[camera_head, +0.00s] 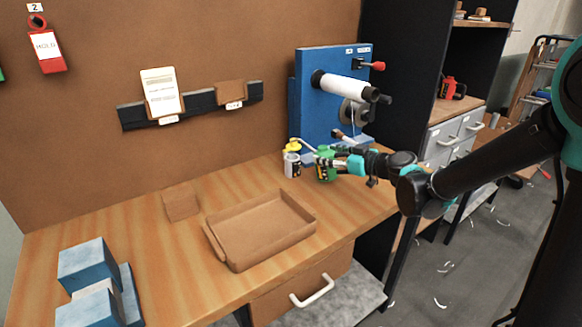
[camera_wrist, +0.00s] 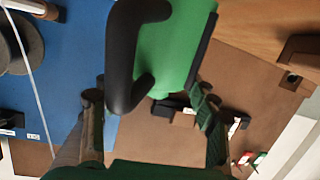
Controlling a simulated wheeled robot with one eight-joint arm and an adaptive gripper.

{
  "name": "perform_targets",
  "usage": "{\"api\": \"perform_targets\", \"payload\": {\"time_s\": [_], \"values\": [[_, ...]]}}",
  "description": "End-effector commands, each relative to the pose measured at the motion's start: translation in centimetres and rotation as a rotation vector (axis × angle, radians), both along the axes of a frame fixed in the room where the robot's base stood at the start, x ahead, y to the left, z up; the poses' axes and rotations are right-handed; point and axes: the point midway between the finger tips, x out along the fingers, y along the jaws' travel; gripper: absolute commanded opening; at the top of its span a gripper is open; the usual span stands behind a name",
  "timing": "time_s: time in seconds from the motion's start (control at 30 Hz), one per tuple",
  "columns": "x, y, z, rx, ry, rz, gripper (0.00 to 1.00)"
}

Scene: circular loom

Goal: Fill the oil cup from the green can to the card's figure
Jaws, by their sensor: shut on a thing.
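The green can (camera_head: 324,169) is in my gripper (camera_head: 344,163), at the back right of the bench in front of the blue machine. In the wrist view the green can (camera_wrist: 188,45) with its black handle (camera_wrist: 127,55) fills the upper middle, between the two fingers of my gripper (camera_wrist: 150,108). Whether the can touches the bench is unclear. A white can with a yellow top (camera_head: 292,160) stands close to its left. A white printed card (camera_head: 160,93) sits on the dark wall rail; its figure is too small to read. I cannot pick out the oil cup.
The blue machine (camera_head: 308,80) with a white roll stands behind the cans. A brown tray (camera_head: 262,252), a small wooden block (camera_head: 181,202) and a blue-grey block fixture (camera_head: 86,265) are on the bench. A red HOLD tag (camera_head: 46,50) hangs on the wall. The bench's front middle is partly clear.

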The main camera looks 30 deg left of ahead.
Motion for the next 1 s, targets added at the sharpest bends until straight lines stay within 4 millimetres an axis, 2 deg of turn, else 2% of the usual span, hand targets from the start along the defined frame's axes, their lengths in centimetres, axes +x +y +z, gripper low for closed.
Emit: {"api": "perform_targets", "payload": {"time_s": [0.2, 0.4, 1.0], "values": [[0.1, 0.1, -1.6, 0.114, 0.007, -0.001, 0.00], [-0.1, 0.0, -1.8, 0.151, 0.009, -0.002, 0.00], [-4.1, -2.6, 3.0, 0.149, 0.008, -0.001, 0.00]]}}
